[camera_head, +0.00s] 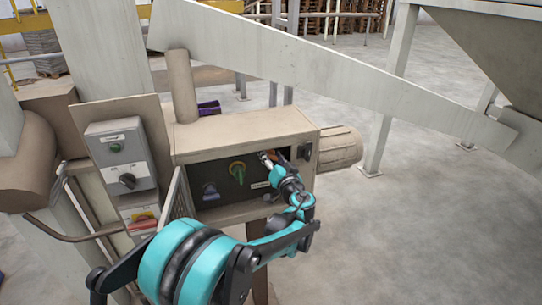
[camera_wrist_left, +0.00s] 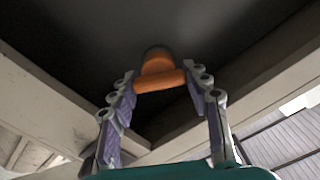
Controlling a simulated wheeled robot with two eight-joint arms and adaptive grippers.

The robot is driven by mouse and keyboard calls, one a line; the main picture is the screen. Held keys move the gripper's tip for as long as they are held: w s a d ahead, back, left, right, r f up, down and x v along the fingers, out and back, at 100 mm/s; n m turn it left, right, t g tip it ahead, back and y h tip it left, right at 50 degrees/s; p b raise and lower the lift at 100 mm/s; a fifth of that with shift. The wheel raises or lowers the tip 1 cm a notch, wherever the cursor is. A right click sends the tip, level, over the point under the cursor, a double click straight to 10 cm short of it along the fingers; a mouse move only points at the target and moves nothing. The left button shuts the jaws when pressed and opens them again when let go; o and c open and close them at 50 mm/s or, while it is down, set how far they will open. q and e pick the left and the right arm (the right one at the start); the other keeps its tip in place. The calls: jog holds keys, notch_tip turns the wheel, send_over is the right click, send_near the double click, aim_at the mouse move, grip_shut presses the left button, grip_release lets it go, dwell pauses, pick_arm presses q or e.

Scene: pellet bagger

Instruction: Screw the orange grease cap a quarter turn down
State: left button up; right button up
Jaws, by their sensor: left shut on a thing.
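The orange grease cap (camera_wrist_left: 158,75) shows in the left wrist view against a dark panel. It has a rounded top and a wider band below. My left gripper (camera_wrist_left: 159,82) is shut on it, one finger on each side. In the head view my left gripper (camera_head: 268,158) reaches into the right part of the dark panel (camera_head: 223,180) on a beige box. The fingers and wrist hide most of the cap there. How far the cap is turned cannot be told. My right gripper is in neither view.
A grey control box (camera_head: 120,157) stands further left. A ribbed motor (camera_head: 340,148) is to the right. A sloping beam (camera_head: 320,75) crosses behind.

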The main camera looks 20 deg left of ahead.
pick_arm(q)
jog(key=m, duration=0.5)
jog(key=shift+d+f+m, duration=0.1)
jog(key=shift+m, duration=0.2)
jog(key=m, duration=0.5)
jog(key=shift+f+m, duration=0.15)
jog(key=shift+m, duration=0.25)
jog(key=o, duration=0.9)
jog(key=shift+w, duration=0.1)
